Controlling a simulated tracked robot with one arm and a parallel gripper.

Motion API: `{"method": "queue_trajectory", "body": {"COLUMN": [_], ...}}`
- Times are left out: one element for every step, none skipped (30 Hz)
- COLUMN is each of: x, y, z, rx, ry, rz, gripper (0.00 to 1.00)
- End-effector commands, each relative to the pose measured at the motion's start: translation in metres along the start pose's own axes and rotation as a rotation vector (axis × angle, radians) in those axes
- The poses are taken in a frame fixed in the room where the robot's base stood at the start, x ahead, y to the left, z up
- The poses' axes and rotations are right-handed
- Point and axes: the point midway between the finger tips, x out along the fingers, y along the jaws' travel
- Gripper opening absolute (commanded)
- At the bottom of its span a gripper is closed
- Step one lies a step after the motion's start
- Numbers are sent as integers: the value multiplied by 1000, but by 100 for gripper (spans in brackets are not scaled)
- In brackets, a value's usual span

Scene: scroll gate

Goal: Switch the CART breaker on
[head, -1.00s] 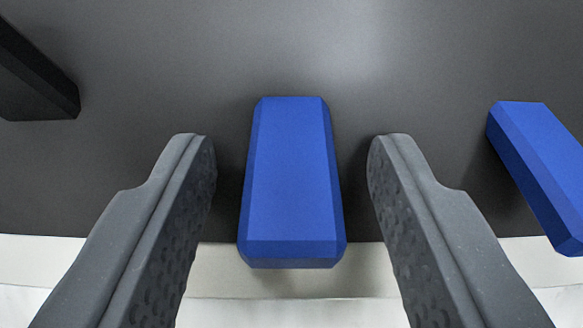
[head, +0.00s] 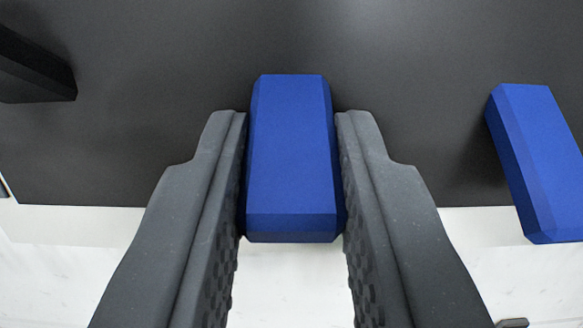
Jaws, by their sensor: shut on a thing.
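A blue breaker lever (head: 291,150) stands out from a dark panel (head: 200,60) in the middle of the head view. My gripper (head: 291,125) is shut on this lever, with one dark grey finger against its left side and one against its right side. The lever's near end shows between the fingers. No label is in view, so I cannot tell from the picture which breaker this is.
A second blue lever (head: 535,160) stands to the right, tilted, clear of my right finger. A black lever (head: 35,68) is at the upper left. Below the panel's lower edge is a pale surface (head: 290,285). A small dark piece (head: 513,323) shows at the bottom right.

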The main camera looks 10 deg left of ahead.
Motion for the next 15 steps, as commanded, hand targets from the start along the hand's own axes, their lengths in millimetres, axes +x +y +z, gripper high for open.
{"method": "queue_trajectory", "body": {"x": [0, 0, 0, 0, 1, 1, 1, 1, 1, 1, 2, 2, 2, 3, 3], "y": [1, 1, 1, 1, 0, 0, 1, 1, 0, 0, 0, 0, 0, 0, -1], "z": [-6, -7, -9, -10, -12, -14, -16, -18, -20, -21, -22, -24, -25, -26, -26], "rx": [-4, -3, -3, -2, -3, -2, -2, -1, -3, -2, -2, -1, -1, -3, -3], "ry": [-37, -62, -96, -124, -151, -185, -209, -234, -268, -294, -320, -351, -376, -399, -432], "rz": [3, 3, 3, 3, 2, 2, 3, 3, 2, 1, 1, 2, 2, 2, 0], "gripper": [0, 0, 0, 0, 0, 0, 0, 0, 0, 0, 0, 0, 0, 0, 0]}}
